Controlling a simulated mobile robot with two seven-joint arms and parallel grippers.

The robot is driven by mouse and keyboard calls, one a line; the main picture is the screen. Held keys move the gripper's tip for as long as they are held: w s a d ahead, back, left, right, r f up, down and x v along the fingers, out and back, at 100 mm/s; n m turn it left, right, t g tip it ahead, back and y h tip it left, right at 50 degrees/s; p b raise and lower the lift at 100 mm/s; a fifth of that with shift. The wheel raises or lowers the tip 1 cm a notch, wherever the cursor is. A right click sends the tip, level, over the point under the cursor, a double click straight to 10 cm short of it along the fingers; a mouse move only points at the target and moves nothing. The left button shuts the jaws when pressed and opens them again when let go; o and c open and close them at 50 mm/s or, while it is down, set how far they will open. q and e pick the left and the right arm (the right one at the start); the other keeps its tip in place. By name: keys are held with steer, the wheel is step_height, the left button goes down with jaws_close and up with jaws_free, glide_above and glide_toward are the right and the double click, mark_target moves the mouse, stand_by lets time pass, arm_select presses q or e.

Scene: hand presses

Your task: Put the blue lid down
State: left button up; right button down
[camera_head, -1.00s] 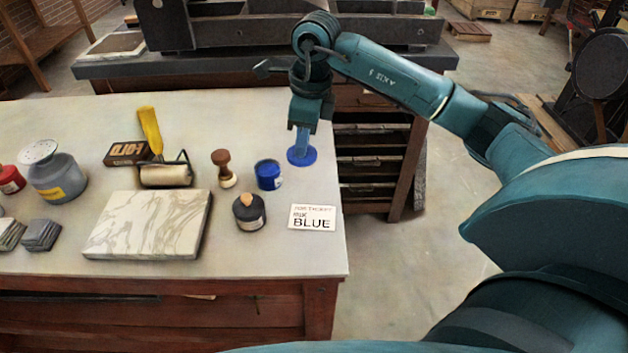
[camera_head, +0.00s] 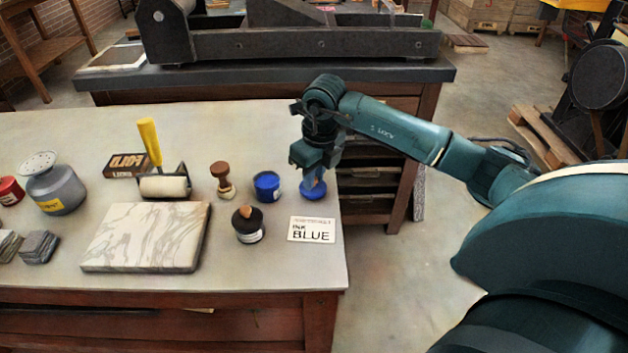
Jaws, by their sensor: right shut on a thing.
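The blue lid (camera_head: 313,191) is a round disc with an upright knob, near the right edge of the table. My right gripper (camera_head: 314,174) points down and is shut on the lid's knob. The lid is at or just above the tabletop; I cannot tell whether it touches. The open blue ink tin (camera_head: 267,186) stands just left of the lid. A white card reading "INK BLUE" (camera_head: 312,230) lies in front of the lid. My left gripper is not in view.
A dark jar (camera_head: 248,224) and a wooden-handled stamp (camera_head: 222,181) stand left of the lid. A roller (camera_head: 163,186), a marbled slab (camera_head: 148,236) and a grey can (camera_head: 54,184) are farther left. The table's right edge is close beside the lid.

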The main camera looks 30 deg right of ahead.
mark_target(319, 190)
steer(key=shift+f, duration=0.9)
steer(key=shift+f, duration=0.1)
steer(key=c, duration=1.3)
jaws_free()
steer(key=r, duration=0.4)
steer(key=s+r, duration=0.1)
steer(key=r, duration=0.7)
steer(key=shift+s+d+r, duration=0.1)
steer(key=shift+s+d, duration=0.05)
steer(key=shift+s, duration=0.1)
